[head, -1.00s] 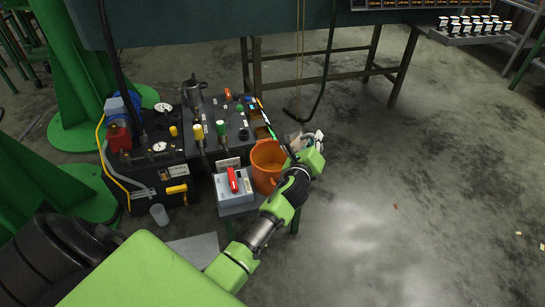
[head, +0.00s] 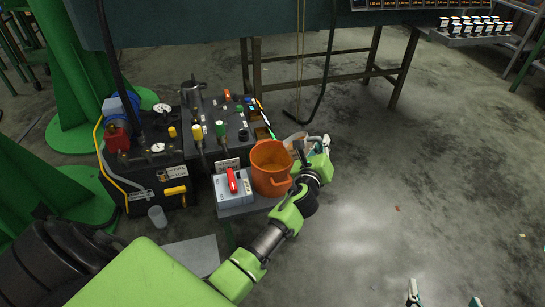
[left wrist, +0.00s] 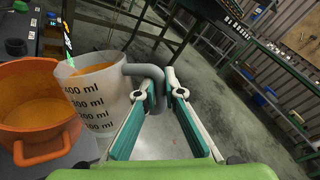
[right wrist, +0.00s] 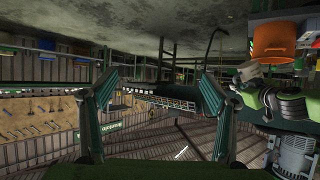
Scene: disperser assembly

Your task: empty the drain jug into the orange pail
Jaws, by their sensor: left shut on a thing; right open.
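The orange pail (head: 270,178) stands at the right front of the black bench unit, handle towards me. It also shows in the left wrist view (left wrist: 40,135) and upside down in the right wrist view (right wrist: 273,42). The drain jug (left wrist: 98,112) is a translucent measuring jug with orange liquid inside, just right of the pail. It looks near upright. In the head view the jug (head: 293,143) is partly hidden. My left gripper (left wrist: 162,92) is shut on its grey handle (left wrist: 145,72). My right gripper (right wrist: 160,80) is open and empty; its fingertips (head: 442,297) show at the bottom edge.
A grey box with a red lever (head: 232,184) stands left of the pail. Behind are the black units with gauges and coloured knobs (head: 205,130). A small clear cup (head: 157,217) is on the floor at left. Floor to the right (head: 430,180) is clear.

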